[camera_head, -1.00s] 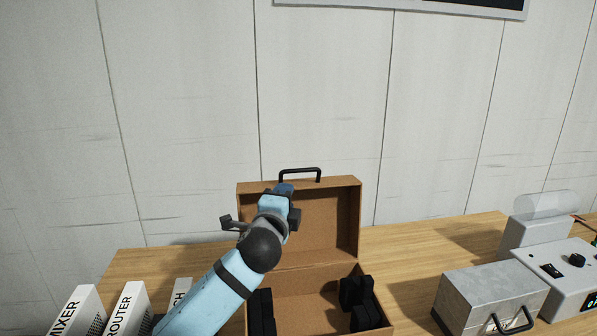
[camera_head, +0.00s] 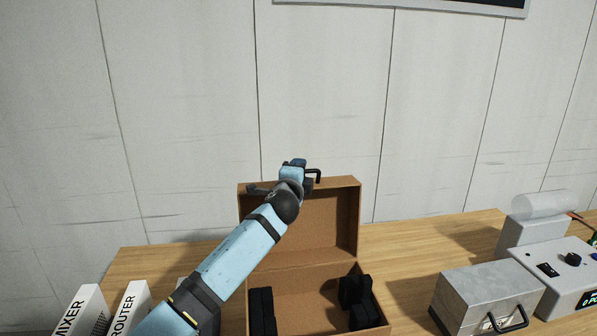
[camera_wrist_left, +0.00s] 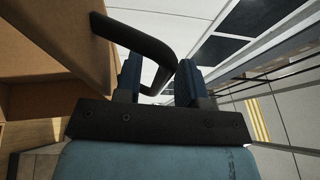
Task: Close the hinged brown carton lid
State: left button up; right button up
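The brown carton (camera_head: 313,301) stands open on the table, with its hinged lid (camera_head: 331,222) upright at the back. A black handle sits on the lid's top edge; its right end (camera_head: 318,174) shows in the head view. The lid (camera_wrist_left: 60,45) is at the left there. My right gripper is in neither view.
Black foam pieces (camera_head: 357,303) lie inside the carton at both sides. White boxes (camera_head: 82,311) stand at the left. A grey metal case (camera_head: 487,298) and a device with knobs (camera_head: 566,270) stand at the right. The wall is behind the table.

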pick_arm(q)
grip_shut()
jog(key=shift+s, duration=0.1)
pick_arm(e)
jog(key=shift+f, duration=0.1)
pick_arm(q)
jog(key=shift+s+d+f+b, duration=0.15)
jog(key=shift+s+f+b, duration=0.1)
jog(key=shift+s+b, duration=0.45)
jog(key=s+d+f+m+t+h+b, duration=0.1)
jog(key=s+m+t+h+b, duration=0.1)
jog(key=s+b, duration=0.5)
jog(key=s+d+f+m+t+h+b, duration=0.1)
jog(key=s+d+m+t+b, duration=0.1)
jog(key=s+b, duration=0.6)
jog(key=t+b, duration=0.1)
jog(key=b, duration=0.3)
jog(key=shift+t+h, duration=0.3)
jog(key=shift+h, duration=0.1)
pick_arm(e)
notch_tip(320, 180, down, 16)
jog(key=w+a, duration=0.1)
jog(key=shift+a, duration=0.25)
pick_arm(q)
jog(key=shift+f, duration=0.1)
